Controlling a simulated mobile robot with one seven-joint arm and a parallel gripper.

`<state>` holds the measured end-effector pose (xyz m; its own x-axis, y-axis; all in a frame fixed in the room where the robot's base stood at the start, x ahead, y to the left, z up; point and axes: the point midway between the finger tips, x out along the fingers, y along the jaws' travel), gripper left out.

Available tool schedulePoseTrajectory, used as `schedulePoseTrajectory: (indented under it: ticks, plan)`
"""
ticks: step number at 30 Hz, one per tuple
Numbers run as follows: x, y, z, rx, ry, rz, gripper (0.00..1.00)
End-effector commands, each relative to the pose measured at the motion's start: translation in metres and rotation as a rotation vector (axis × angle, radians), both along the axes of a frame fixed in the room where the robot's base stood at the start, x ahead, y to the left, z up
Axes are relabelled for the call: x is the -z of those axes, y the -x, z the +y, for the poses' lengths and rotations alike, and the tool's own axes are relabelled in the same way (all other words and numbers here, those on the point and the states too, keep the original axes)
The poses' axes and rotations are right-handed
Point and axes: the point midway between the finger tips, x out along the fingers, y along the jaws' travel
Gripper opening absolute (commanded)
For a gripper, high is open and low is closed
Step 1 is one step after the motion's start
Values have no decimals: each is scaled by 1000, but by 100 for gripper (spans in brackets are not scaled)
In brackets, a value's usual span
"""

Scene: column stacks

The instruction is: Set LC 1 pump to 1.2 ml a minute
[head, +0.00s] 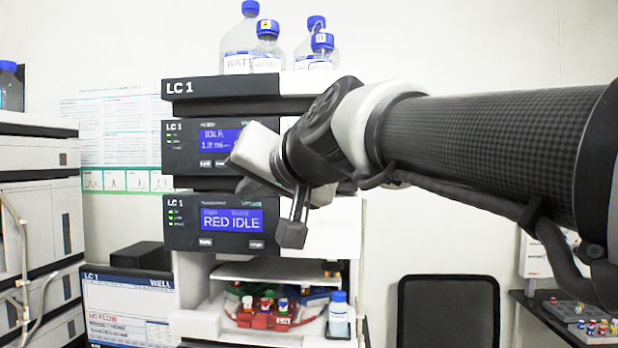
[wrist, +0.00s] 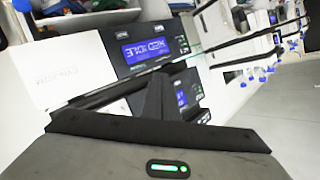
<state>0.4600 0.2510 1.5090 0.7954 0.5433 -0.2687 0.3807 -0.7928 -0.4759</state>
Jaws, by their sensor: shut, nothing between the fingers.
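The LC 1 stack stands in the middle of the head view. Its pump module (head: 182,163) has a blue display (head: 218,141) reading IDLE, with a flow figure starting with 1 below; the later digit is blurred. Small buttons (head: 206,163) sit under the display, and my arm hides the module's right part. In the wrist view, my gripper (wrist: 160,78) lies across the tilted, upside-down panels.
Capped bottles (head: 265,52) stand on top of the stack. An open bay below holds coloured vials (head: 264,305) and a white bottle (head: 338,315). Another instrument stack (head: 38,200) stands at left, a screen (head: 128,308) at lower left, a black chair (head: 447,310) at lower right.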

Motion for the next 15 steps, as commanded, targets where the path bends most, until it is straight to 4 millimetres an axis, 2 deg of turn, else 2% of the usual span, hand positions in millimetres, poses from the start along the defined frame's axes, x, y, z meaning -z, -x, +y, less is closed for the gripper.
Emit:
schedulePoseTrajectory:
  ticks: [1,3,6,10,15]
  plan:
    - [-7,-3,14,-18,-42,-15,0]
    - [-21,-4,30,-40,-92,-29,0]
    - [-33,-3,47,-65,-145,-33,0]
    - [-37,0,59,-85,-175,-26,0]
    - [-38,1,60,-87,-179,-26,0]
